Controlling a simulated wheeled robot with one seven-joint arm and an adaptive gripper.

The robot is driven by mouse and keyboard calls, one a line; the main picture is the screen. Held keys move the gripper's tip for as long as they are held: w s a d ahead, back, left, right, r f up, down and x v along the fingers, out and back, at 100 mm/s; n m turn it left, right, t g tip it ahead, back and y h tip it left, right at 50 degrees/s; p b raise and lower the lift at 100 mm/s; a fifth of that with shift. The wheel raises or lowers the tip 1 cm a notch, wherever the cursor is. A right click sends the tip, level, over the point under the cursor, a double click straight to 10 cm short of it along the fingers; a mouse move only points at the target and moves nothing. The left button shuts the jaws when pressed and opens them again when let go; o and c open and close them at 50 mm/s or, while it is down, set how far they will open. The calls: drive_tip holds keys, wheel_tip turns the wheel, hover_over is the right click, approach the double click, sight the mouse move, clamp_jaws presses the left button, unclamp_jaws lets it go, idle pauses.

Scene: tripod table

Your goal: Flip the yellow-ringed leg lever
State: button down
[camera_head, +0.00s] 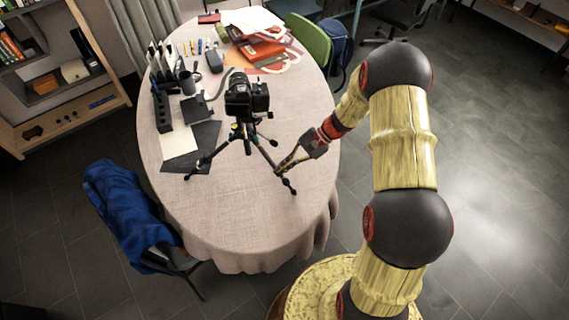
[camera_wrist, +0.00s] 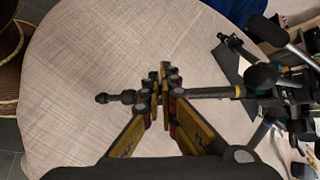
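The black tripod (camera_head: 237,130) stands on the round table with a camera (camera_head: 245,97) on top. One leg (camera_wrist: 205,93) runs across the wrist view, its foot (camera_wrist: 102,98) at the left and a yellow ring (camera_wrist: 237,91) to the right of my fingers. My gripper (camera_head: 286,163) is at the lower part of the front-right leg in the head view. In the wrist view, the fingertips of my gripper (camera_wrist: 160,88) are close together at this leg and hide part of it. Whether they grip the leg or a lever is unclear, and the lever is not distinguishable.
The tablecloth (camera_head: 240,220) is clear in front of the tripod. Dark and pale sheets (camera_head: 193,148), a cup (camera_head: 187,83) and small gear lie left and behind. Orange folders (camera_head: 258,45) are at the back. A chair with a blue jacket (camera_head: 125,205) stands at the left.

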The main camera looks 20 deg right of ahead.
drive_tip(key=shift+w+r, duration=0.1)
drive_tip(key=shift+w, duration=0.05)
drive_tip(key=c, duration=2.5)
unclamp_jaws()
drive_tip(key=o, duration=0.4)
drive_tip(key=shift+c, duration=0.2)
drive_tip(key=shift+o, duration=0.3)
drive_tip(key=v, duration=1.2)
drive_tip(key=shift+w, duration=0.15)
drive_tip(key=shift+a, duration=0.15)
